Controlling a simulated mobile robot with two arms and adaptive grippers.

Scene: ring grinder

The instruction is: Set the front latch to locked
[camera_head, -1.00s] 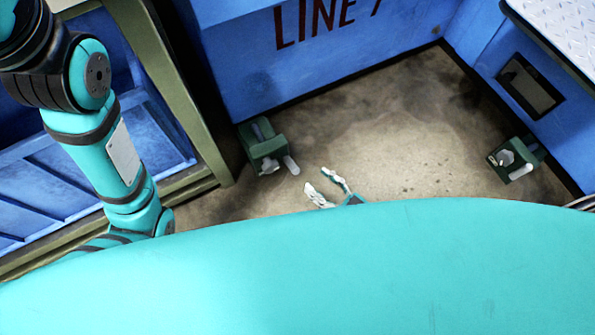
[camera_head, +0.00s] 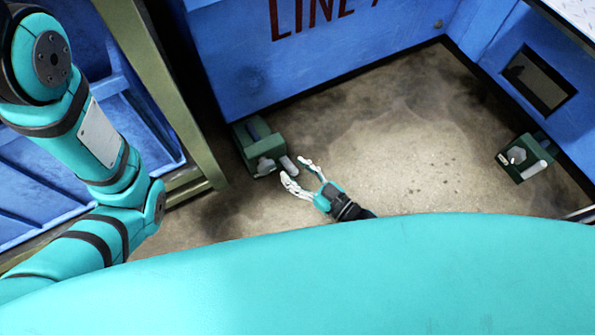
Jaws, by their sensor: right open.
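A green latch box (camera_head: 254,134) stands on the floor against the blue panel at the left, with a pale cylindrical handle (camera_head: 288,163) sticking out toward the lower right. A second green box (camera_head: 521,160) with a pale handle (camera_head: 535,170) is at the right. I cannot tell by label which is the front latch. My right gripper (camera_head: 296,169) is open, its pale fingers pointing up and left. Its fingertips are close to the left box's handle; whether they touch is not clear. My left arm shows at the left, but its gripper is out of view.
A blue panel with "LINE" lettering (camera_head: 315,20) rises behind the left box. A blue wall with a dark window (camera_head: 540,80) is at the right. An olive post (camera_head: 160,95) stands left of the left box. The concrete floor (camera_head: 410,140) between the boxes is clear.

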